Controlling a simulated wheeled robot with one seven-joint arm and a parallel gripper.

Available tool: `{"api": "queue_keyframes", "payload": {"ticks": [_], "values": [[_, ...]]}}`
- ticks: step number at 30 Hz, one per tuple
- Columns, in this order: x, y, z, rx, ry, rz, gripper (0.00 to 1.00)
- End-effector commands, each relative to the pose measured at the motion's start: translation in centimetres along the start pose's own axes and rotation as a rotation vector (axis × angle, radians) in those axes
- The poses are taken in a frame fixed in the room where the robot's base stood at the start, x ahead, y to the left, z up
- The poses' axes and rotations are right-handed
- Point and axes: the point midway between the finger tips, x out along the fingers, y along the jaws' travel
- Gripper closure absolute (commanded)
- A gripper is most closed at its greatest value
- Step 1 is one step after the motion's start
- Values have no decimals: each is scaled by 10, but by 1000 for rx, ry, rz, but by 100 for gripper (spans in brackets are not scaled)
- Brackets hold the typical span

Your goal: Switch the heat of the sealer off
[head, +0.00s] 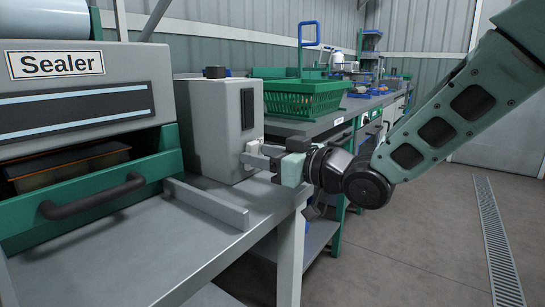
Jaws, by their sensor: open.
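The sealer (62,64) stands at the left, with a name plate and a green drawer (100,205) with a dark handle. To its right is a grey control box (215,125). The box's right-hand face bears a dark panel (247,108) and, lower down, a small pale part (254,146) that may be the heat switch; its position cannot be read. My gripper (257,158) is open, its fingers pointing left at the lower part of that face, close to or touching it. The fingers hide part of the face, and whether they touch the switch cannot be told.
The grey table (150,258) carries the sealer and has a raised metal strip (205,203) in front of the box. Behind, a bench holds a green basket (300,97) and other goods. The floor at the right is clear, with a drain grate (495,240).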

Motion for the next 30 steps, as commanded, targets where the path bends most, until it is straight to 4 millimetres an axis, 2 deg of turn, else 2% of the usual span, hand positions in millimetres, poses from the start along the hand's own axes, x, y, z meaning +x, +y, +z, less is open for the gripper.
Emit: {"api": "queue_keyframes", "payload": {"ticks": [5,8,19,24,30], "values": [[-16,1,-1,-1,-2,3,53],[-35,1,-2,0,-3,4,53],[-122,1,-1,-1,0,5,53],[-149,0,5,-6,1,5,53],[-162,1,4,-6,6,-1,53]]}}
